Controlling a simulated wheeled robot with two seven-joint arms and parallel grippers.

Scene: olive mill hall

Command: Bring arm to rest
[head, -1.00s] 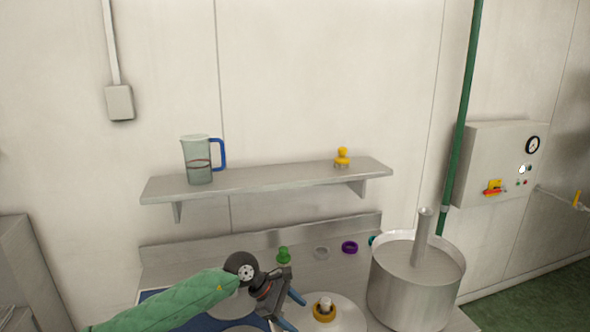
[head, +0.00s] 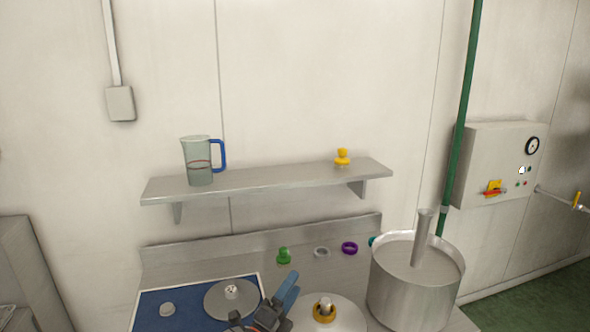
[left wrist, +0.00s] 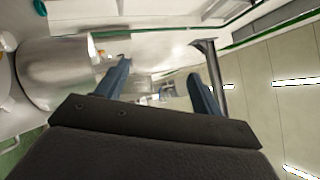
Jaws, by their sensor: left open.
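My left gripper (head: 284,298) is at the bottom of the head view, over the front of the steel bench (head: 200,262). It is open and empty, with its blue fingers apart. It is between the blue mat (head: 148,298) and the pale round lid with a yellow-ringed hub (head: 324,312), overlapping both in the picture. In the left wrist view the two blue fingers of the gripper (left wrist: 160,78) stand apart with nothing between them. Most of my left arm is out of the head view. My right gripper does not show.
A large steel pot (head: 410,298) with an upright pipe stands right. A green knob (head: 284,256), a grey ring (head: 321,252) and a purple ring (head: 349,248) are behind. A wall shelf (head: 265,179) holds a jug (head: 199,162) and a yellow piece (head: 342,158).

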